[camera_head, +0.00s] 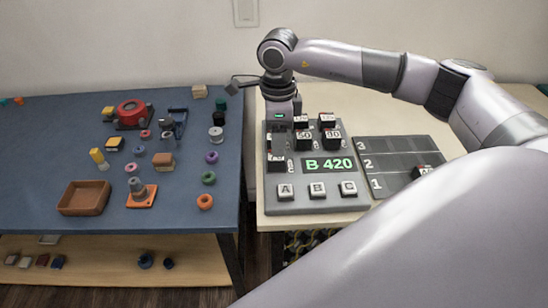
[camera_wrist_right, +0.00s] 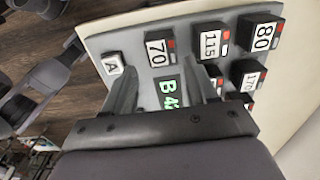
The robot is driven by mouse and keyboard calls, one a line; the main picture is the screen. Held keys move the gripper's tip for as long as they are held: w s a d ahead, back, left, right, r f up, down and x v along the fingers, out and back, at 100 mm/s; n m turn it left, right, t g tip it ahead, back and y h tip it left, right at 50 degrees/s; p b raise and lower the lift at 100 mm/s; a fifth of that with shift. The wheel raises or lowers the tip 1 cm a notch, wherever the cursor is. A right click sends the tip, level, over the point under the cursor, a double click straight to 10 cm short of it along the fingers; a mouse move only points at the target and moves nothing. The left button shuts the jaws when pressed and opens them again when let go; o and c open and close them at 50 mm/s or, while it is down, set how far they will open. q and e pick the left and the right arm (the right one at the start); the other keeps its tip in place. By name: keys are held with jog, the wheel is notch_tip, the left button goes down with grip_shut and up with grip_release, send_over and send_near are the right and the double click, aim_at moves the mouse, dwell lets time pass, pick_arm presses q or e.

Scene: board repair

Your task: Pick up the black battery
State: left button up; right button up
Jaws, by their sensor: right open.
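Several black battery blocks with white number labels stand on the grey board (camera_head: 318,205). In the head view one black battery (camera_head: 331,140) is at the board's right and another (camera_head: 276,162) at its left edge. The right wrist view shows black batteries marked 70 (camera_wrist_right: 158,48), 115 (camera_wrist_right: 211,42), 80 (camera_wrist_right: 262,34) and 170 (camera_wrist_right: 247,76). My right gripper (camera_wrist_right: 160,78) is open and empty above the board, with the 70 battery just beyond its fingertips. In the head view the right gripper (camera_head: 279,130) hangs over the board's left side, partly hiding it. My left gripper is not in view.
The board has a green display reading B 420 (camera_head: 329,165) and buttons A, B and C (camera_head: 317,190). A dark panel numbered 1 to 3 (camera_head: 392,160) lies at right with a black block (camera_head: 423,171). The blue table (camera_head: 110,215) at left holds assorted parts.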

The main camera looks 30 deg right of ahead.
aim_at(276, 161)
jog(key=f, duration=0.6)
jog(key=shift+w+f, duration=0.15)
jog(key=shift+w, duration=0.05)
jog(key=c, duration=0.8)
